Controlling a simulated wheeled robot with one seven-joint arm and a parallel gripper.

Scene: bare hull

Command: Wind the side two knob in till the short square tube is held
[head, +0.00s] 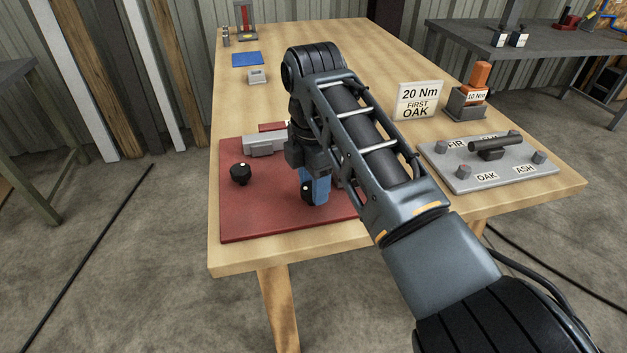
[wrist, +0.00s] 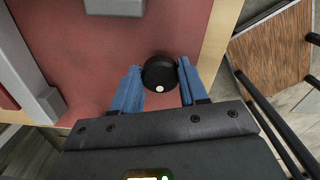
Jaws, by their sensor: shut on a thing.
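My gripper (wrist: 160,78) has its blue fingers closed on either side of a round black knob (wrist: 159,73) with a white dot. In the head view the knob (head: 307,191) shows in part beside the blue fingers, over the red board's near part. A second black knob (head: 240,174) with a white dot stands at the left of the red board (head: 270,222). A grey bar (head: 264,144) lies behind it. A pale grey piece (wrist: 115,5) is cut off at the wrist view's top edge; I cannot tell whether it is the square tube. My arm hides the board's middle.
A grey plate (head: 480,185) with labelled posts and a black handle lies at the right. A "20 Nm FIRST OAK" sign (head: 418,101) and an orange-handled tool (head: 480,76) stand behind it. A grey block (head: 257,77) and blue pad (head: 247,59) lie farther back.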

